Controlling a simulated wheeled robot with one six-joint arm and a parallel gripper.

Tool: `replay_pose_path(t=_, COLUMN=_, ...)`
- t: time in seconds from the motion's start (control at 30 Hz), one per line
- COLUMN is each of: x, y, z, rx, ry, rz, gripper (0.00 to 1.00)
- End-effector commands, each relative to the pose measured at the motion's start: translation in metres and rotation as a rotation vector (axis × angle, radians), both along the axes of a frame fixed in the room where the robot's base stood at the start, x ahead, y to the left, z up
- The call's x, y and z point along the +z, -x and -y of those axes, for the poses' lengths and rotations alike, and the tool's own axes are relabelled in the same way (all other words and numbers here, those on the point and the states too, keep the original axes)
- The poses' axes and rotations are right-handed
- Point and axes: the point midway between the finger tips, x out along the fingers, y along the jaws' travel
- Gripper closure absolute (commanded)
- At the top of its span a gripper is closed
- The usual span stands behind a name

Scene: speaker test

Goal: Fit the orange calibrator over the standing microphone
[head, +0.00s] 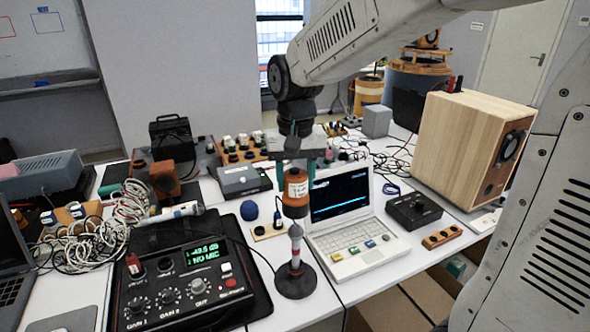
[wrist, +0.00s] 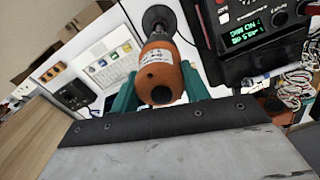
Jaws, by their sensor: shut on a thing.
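My gripper (head: 296,172) points down with its teal fingers shut on the orange calibrator (head: 296,190), a short cylinder with a white label. The standing microphone (head: 295,246) rises from a round dark base on the table, directly below the calibrator in the head view. The calibrator's lower end appears just at or above the microphone's grey tip; I cannot tell if they touch. In the wrist view the calibrator (wrist: 160,72) sits between the fingers, its end with a dark hole facing the camera. It hides most of the microphone, and the dark base (wrist: 158,18) shows beyond.
A black meter box (head: 185,285) with a green display reading "NO MIC" stands left of the microphone. A white laptop (head: 355,245) is close on the right. A wooden speaker (head: 465,145) stands farther right. Tangled cables (head: 85,240) lie at left.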

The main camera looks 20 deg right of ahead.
Motion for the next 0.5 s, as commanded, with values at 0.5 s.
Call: replay_pose_path(t=0.5, x=-0.037, y=0.000, z=0.000, rx=0.000, ry=0.000, rz=-0.002, gripper=0.86)
